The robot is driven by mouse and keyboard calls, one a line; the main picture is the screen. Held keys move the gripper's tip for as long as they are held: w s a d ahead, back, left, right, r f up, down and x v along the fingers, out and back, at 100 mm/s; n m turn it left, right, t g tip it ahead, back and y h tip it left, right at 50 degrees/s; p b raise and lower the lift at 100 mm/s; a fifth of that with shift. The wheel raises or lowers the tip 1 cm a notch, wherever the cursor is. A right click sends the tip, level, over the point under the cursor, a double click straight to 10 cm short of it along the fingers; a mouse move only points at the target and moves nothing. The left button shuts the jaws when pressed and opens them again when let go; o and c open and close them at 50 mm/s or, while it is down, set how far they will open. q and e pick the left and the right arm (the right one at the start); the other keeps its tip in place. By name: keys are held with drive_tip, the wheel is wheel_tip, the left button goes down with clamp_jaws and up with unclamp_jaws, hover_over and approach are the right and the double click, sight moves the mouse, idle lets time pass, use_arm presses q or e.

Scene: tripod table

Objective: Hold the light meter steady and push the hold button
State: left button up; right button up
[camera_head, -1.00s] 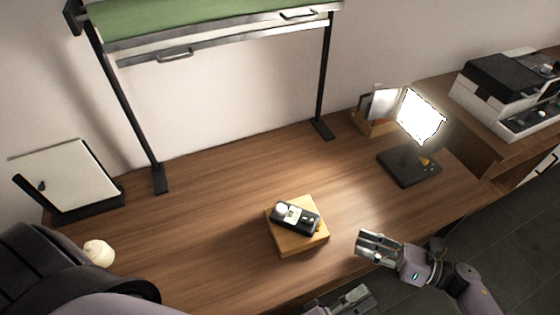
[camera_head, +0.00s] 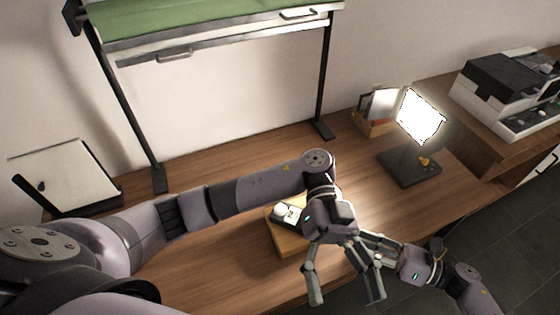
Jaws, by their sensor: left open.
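The light meter (camera_head: 286,213), dark with a white dome and a pale face, lies on a small wooden block (camera_head: 287,240) on the desk. My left arm reaches across from the left, and its wrist hides the right part of the meter, so I cannot see the hold button. My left gripper (camera_head: 345,291) is open and empty, its fingers spread and pointing toward the desk's front edge, in front of the block. My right gripper (camera_head: 378,247) is to the right of the block, partly hidden behind the left one; its opening cannot be made out.
A bright panel lamp (camera_head: 422,116) stands on a black base at the right of the desk. A wooden holder (camera_head: 374,127) is behind it. A rack (camera_head: 325,128) spans the back, and a white board (camera_head: 65,175) leans at the left.

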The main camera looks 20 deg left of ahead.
use_arm(q)
drive_tip(key=w+a+f+n+t+y, duration=0.2)
drive_tip(key=w+a+f+t+y, duration=0.1)
drive_tip(key=w+a+t, duration=0.15)
drive_tip(key=n+t+y, duration=0.5)
drive_tip(key=t+y, duration=0.1)
drive_tip(key=t, duration=0.5)
approach(280, 207)
wheel_tip(280, 207, down, 11)
drive_tip(key=shift+w+a+f, duration=0.1)
drive_tip(key=shift+a, duration=0.05)
drive_tip(key=shift+c, duration=0.5)
